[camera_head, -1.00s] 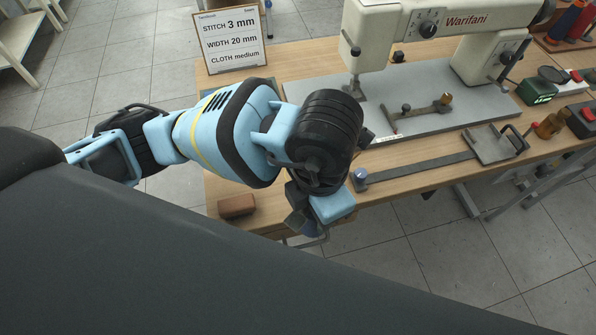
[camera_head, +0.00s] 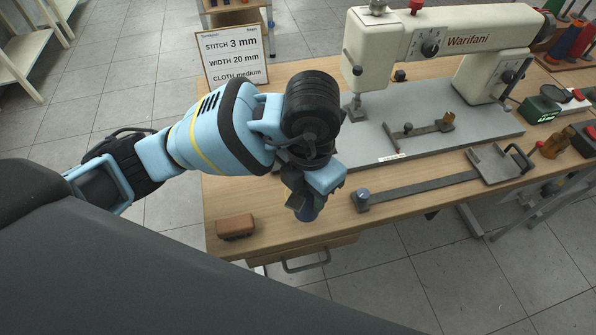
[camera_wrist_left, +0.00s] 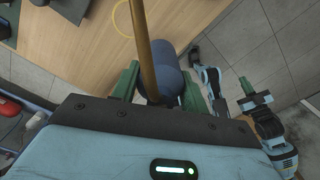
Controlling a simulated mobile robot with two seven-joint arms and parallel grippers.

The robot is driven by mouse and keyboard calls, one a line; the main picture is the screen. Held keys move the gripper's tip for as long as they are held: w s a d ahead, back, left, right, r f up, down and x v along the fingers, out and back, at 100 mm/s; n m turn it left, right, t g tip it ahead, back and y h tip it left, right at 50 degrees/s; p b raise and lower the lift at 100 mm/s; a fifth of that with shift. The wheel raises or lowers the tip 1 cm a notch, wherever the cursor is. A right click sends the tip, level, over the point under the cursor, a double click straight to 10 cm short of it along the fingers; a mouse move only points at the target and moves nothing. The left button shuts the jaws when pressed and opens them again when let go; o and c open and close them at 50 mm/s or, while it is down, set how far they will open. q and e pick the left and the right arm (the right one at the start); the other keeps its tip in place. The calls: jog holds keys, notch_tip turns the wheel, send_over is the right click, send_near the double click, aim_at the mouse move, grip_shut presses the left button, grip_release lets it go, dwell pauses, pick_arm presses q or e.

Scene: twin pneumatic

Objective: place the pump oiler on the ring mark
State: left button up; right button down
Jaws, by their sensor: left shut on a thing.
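The pump oiler is a rounded blue body with a long brass spout. My left gripper (camera_head: 303,198) is shut on it. In the head view the oiler (camera_head: 307,212) shows only as a small blue part below the fingers, over the table's front left part. In the left wrist view the oiler body (camera_wrist_left: 170,78) sits between the green fingers (camera_wrist_left: 160,90), and the spout (camera_wrist_left: 143,40) crosses the picture. The ring mark (camera_wrist_left: 116,26) is a thin orange ring on the wood, partly cut off by the top edge and beside the spout. My arm hides much of the oiler in the head view.
A brown block (camera_head: 235,226) lies left of the gripper. A metal strip guide (camera_head: 425,186) and the sewing machine (camera_head: 440,45) on its grey plate (camera_head: 460,128) stand to the right. A sign (camera_head: 233,56) stands behind. The table edge and a drawer handle (camera_head: 307,264) are close.

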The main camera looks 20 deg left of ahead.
pick_arm(q)
jog(key=shift+w+a+f, duration=0.65)
jog(key=shift+w, duration=0.3)
jog(key=shift+w+a+f, duration=0.6)
jog(key=shift+w+f, duration=0.05)
jog(key=shift+w, duration=0.3)
jog(key=shift+w+a+f, duration=0.65)
jog(key=shift+w, duration=0.3)
pick_arm(e)
jog(key=shift+w+r, duration=0.15)
pick_arm(q)
jog(key=shift+f, duration=0.2)
jog(key=o, duration=1.2)
jog(key=shift+c, duration=0.2)
jog(key=shift+r, duration=0.1)
notch_tip(320, 180, up, 12)
jog(key=p, duration=0.1)
pick_arm(e)
jog(key=shift+w+r, duration=0.35)
jog(key=shift+r, duration=0.4)
jog(key=shift+s, duration=0.1)
